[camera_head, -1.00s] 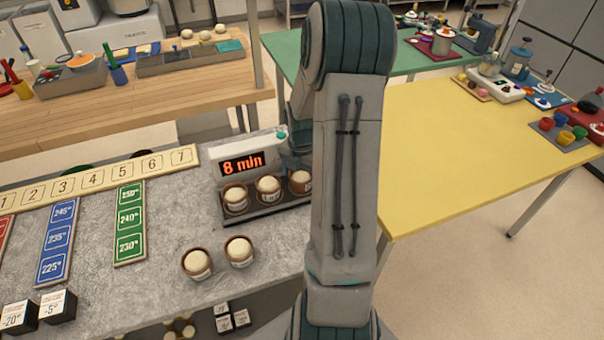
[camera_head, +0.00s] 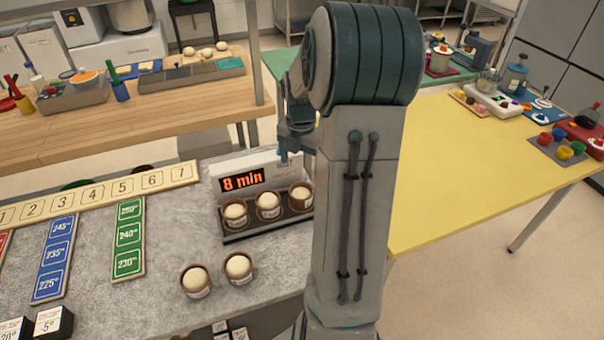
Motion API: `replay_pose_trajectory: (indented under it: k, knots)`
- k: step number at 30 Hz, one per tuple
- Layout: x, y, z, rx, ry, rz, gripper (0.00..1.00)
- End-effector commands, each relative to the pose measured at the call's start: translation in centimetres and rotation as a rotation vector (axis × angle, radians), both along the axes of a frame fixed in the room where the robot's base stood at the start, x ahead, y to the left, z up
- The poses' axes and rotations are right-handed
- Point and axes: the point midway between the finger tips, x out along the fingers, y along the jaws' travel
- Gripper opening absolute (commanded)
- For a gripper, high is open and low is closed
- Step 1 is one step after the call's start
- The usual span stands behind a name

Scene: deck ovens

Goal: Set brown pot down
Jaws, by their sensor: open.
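Several brown pots with pale rounded tops are in the head view. Three stand side by side on the dark tray (camera_head: 262,229) of the stand with the "8 min" display (camera_head: 241,181): a left pot (camera_head: 235,215), a middle pot (camera_head: 268,206) and a right pot (camera_head: 301,198). Two more, a left pot (camera_head: 195,281) and a right pot (camera_head: 239,268), stand on the grey counter in front. My gripper (camera_head: 287,158) is open, above and behind the display, partly hidden by my arm. I see no pot in it.
A number strip (camera_head: 95,193), a blue temperature card (camera_head: 54,258) and a green one (camera_head: 129,238) lie on the grey counter (camera_head: 165,215). A wooden table (camera_head: 140,120) stands behind. A yellow table (camera_head: 460,150) with items at its far end is at right.

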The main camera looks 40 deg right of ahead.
Motion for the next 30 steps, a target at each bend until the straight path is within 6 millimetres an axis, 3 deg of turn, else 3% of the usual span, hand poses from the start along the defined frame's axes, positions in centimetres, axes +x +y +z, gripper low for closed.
replay_pose_trajectory:
  k: [4,8,18,30]
  knots:
    - [-0.1,0.4,1.1,-0.004,-0.003,-0.019,0.84]
    - [-0.6,2.4,2.4,-0.024,-0.014,-0.134,0.84]
    - [-4.6,11.1,6.6,-0.046,-0.112,-0.750,0.84]
    - [-12.0,19.0,8.6,0.110,-0.209,-1.507,0.84]
